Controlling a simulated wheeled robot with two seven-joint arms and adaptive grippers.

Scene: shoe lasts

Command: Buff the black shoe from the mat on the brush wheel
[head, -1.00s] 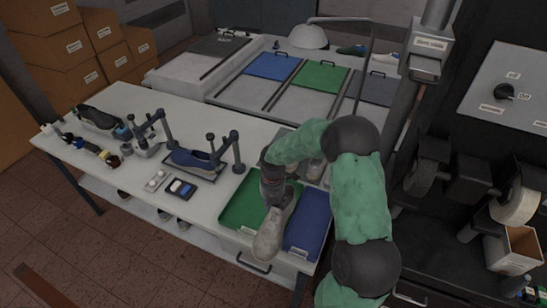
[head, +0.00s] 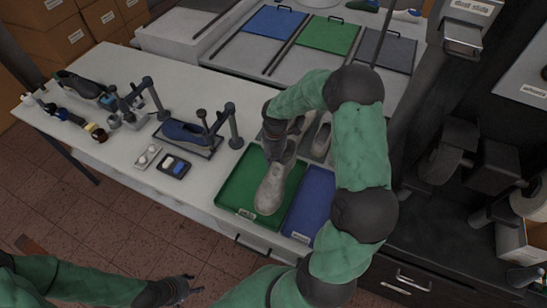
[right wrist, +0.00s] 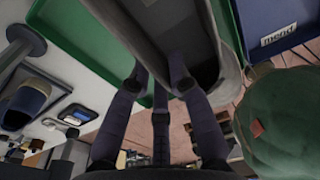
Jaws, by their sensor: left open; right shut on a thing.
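My right gripper (head: 276,136) is shut on a grey shoe (head: 272,188) by its heel end, toe toward the front. The shoe is over the green tray (head: 228,193); I cannot tell whether it touches it. In the right wrist view the fingers (right wrist: 160,88) meet the shoe's opening (right wrist: 200,45). A dark shoe (head: 78,84) is at the table's far left. My left gripper (head: 184,287) is open and empty at the bottom, in front of the table. A dark wheel (head: 447,160) on the machine at right may be the brush wheel; its bristles are not clear.
A blue tray (head: 309,203) adjoins the green one. A blue shoe (head: 186,132) sits by upright posts (head: 235,125). More grey shoes (head: 321,140) stand behind the trays. A pale wheel (head: 532,202) is at far right.

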